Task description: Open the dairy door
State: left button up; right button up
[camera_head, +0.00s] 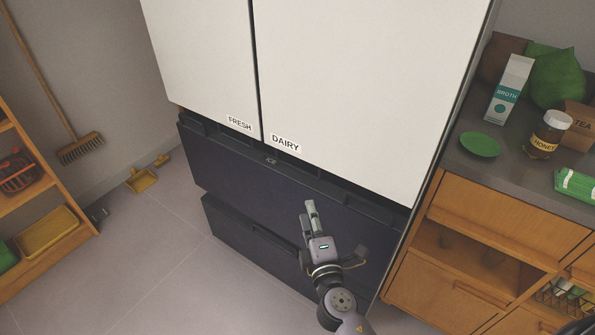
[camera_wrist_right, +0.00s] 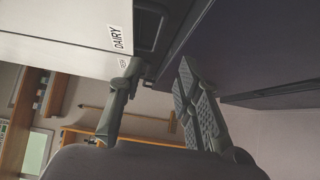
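The white dairy door (camera_head: 355,90), labelled DAIRY at its lower left, is the upper right door of the fridge and looks shut. It also shows at the upper left of the right wrist view (camera_wrist_right: 80,22). My right gripper (camera_head: 312,208) is in front of the dark drawers, below the dairy door's lower edge. In the right wrist view its two fingers (camera_wrist_right: 160,75) are spread apart with nothing between them. The finger on the left overlaps the door's lower corner there; I cannot tell if it touches. My left gripper is not in view.
The white fresh door (camera_head: 203,60) sits left of the dairy door. Dark drawers (camera_head: 290,195) lie below. A counter (camera_head: 528,172) with a broth carton, honey jar and green plate stands at right. Shelves (camera_head: 45,210) and a broom (camera_head: 80,148) are at left, with open floor between.

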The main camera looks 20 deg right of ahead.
aim_at(299, 171)
jog(key=w, duration=0.5)
jog(key=w+d, duration=0.1)
jog(key=w, duration=0.5)
jog(key=w+d, duration=0.1)
jog(key=w, duration=0.4)
jog(key=shift+w, duration=0.3)
jog(key=shift+r, duration=0.1)
jog(key=shift+c, duration=0.4)
grip_shut()
